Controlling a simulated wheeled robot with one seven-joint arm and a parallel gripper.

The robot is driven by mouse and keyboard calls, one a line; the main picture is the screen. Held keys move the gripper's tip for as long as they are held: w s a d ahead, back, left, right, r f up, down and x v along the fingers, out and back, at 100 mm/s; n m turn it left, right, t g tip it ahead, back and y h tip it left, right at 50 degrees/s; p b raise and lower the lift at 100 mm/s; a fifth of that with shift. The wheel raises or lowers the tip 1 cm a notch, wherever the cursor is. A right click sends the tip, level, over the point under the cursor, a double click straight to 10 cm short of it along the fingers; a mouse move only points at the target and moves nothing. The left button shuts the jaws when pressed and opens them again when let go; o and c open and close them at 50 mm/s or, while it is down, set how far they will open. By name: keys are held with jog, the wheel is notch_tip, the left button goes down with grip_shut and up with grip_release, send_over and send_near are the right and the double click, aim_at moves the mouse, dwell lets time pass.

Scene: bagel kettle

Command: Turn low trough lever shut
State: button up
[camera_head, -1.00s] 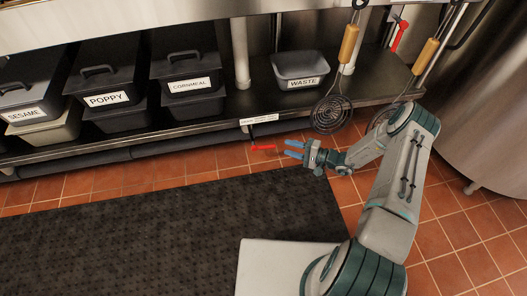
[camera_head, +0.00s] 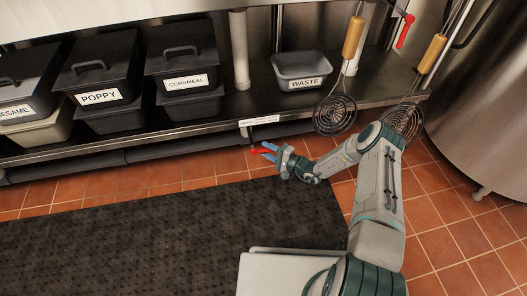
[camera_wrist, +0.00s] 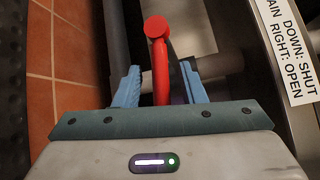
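The low lever (camera_head: 259,151) is red and shows just below the front edge of the shelf, partly hidden by my fingers in the head view. My gripper (camera_head: 274,151) is at the lever. In the wrist view the red lever (camera_wrist: 160,70), with its round end, stands between the two blue fingers of my gripper (camera_wrist: 160,88). The fingers are apart, with a visible gap on the left side of the lever. Contact on the right side is hard to tell. A white label (camera_wrist: 288,45) beside it reads "DOWN: SHUT" and "RIGHT: OPEN".
A second red lever (camera_head: 404,31) hangs higher at the upper right. The shelf's front edge (camera_head: 205,137) runs just above my gripper. A waste bin (camera_head: 301,70) and lidded bins sit on it. Wire skimmers (camera_head: 334,114) hang near my arm. A dark mat (camera_head: 150,235) covers the floor.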

jog(key=shift+x, duration=1.1)
grip_shut()
